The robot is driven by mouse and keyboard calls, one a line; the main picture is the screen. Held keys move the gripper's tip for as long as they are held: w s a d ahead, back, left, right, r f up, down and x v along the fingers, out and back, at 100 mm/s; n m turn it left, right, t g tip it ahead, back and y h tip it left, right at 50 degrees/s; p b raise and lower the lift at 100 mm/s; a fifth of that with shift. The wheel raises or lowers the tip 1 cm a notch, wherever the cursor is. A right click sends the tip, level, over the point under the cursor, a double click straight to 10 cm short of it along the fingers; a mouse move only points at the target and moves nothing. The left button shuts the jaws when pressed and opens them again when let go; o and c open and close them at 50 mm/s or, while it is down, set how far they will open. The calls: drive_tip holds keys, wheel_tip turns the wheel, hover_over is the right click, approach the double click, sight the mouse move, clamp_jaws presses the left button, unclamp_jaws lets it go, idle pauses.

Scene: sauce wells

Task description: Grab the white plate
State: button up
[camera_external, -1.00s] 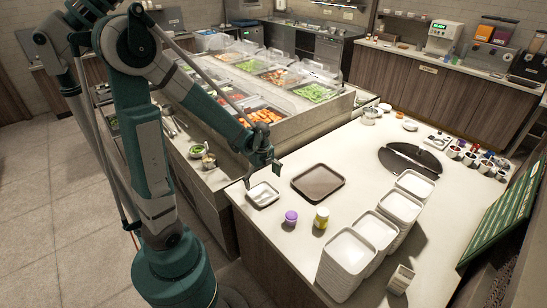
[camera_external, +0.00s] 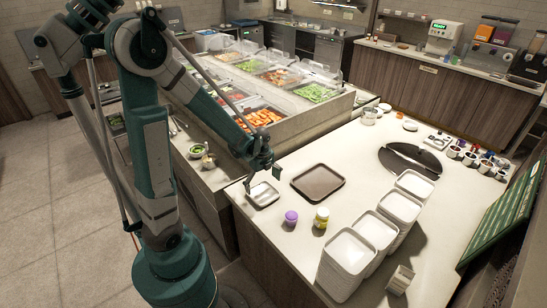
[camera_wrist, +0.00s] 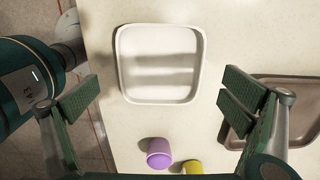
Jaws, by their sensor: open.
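The white plate (camera_external: 263,194) is a shallow square dish with a raised rim, lying near the counter's left edge. It also shows in the wrist view (camera_wrist: 160,64), upper middle, and looks empty. My gripper (camera_external: 262,178) is just above the plate in the external view, pointing down. In the wrist view my gripper (camera_wrist: 163,92) is open, with one finger left of the plate and one right of it. Neither finger visibly touches the plate, and nothing is between them but the plate below.
A brown tray (camera_external: 318,183) lies right of the plate; its edge (camera_wrist: 262,125) is under the right finger. A purple-topped jar (camera_external: 291,218) and a yellow jar (camera_external: 321,217) stand in front. Stacks of white dishes (camera_external: 347,251) stand further right. The counter's left edge is close.

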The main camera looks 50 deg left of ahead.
sight(263, 195)
drive_tip(key=shift+f+b, duration=0.6)
drive_tip(key=shift+f, duration=1.95)
drive_tip(key=shift+f+b, duration=0.25)
drive_tip(key=shift+b, duration=0.05)
drive_tip(key=c, duration=0.9)
